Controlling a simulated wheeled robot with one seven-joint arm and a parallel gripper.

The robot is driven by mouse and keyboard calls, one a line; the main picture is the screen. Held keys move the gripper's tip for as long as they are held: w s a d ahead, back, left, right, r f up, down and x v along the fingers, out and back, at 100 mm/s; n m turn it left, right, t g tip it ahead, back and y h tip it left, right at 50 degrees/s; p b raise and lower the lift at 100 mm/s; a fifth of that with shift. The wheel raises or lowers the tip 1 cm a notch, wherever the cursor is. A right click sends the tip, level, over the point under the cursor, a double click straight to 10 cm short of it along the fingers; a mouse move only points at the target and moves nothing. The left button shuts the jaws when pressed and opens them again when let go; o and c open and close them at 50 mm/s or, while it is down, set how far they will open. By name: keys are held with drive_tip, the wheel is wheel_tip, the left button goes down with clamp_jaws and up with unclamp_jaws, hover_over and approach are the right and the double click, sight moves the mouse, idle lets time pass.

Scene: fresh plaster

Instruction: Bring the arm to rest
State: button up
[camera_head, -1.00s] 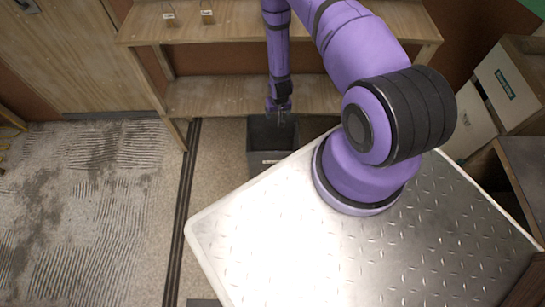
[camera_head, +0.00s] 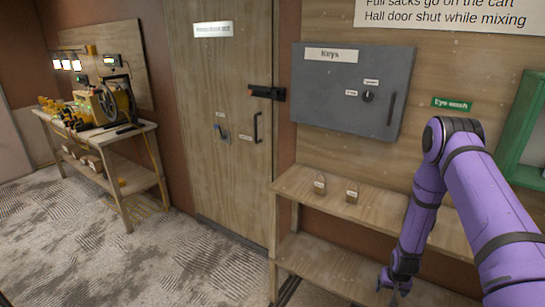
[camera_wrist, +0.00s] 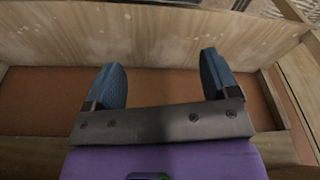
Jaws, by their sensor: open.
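My purple arm (camera_head: 455,190) comes in from the right of the head view, bends at an elbow and hangs down in front of the wooden shelf unit. My gripper (camera_head: 393,292) is at its lower end, pointing down near the lower shelf. In the wrist view my gripper (camera_wrist: 160,85) shows two blue fingers set wide apart with nothing between them. Beyond the fingers are wooden boards and a brown back surface.
A bench with machinery (camera_head: 95,125) stands at far left. The dusty floor (camera_head: 130,255) between is open.

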drive_tip(key=w+a+r, duration=0.1)
drive_tip(key=w+r, duration=0.1)
drive_tip(key=r, duration=0.9)
drive_tip(key=w+a+r, duration=0.1)
drive_tip(key=w+r, duration=0.2)
drive_tip(key=r, duration=0.8)
drive_tip(key=s+a+r+n+t, duration=0.1)
drive_tip(key=s+a+r, duration=0.15)
drive_tip(key=r, duration=0.85)
drive_tip(key=s+a+r+n+t, duration=0.1)
drive_tip(key=s+a+r, duration=0.15)
drive_tip(key=r, duration=0.75)
drive_tip(key=s+a+r, duration=0.1)
drive_tip(key=s+r, duration=0.5)
drive_tip(key=s, duration=0.4)
drive_tip(key=s+a+r+n, duration=0.1)
drive_tip(key=s+a+r, duration=0.1)
drive_tip(key=s+r, duration=0.5)
drive_tip(key=s+a+r+t, duration=0.1)
drive_tip(key=s+r, duration=0.5)
drive_tip(key=s, duration=0.7)
drive_tip(key=shift+a+r+y, duration=0.25)
drive_tip(key=shift+a+y, duration=0.05)
drive_tip(key=shift+a, duration=0.45)
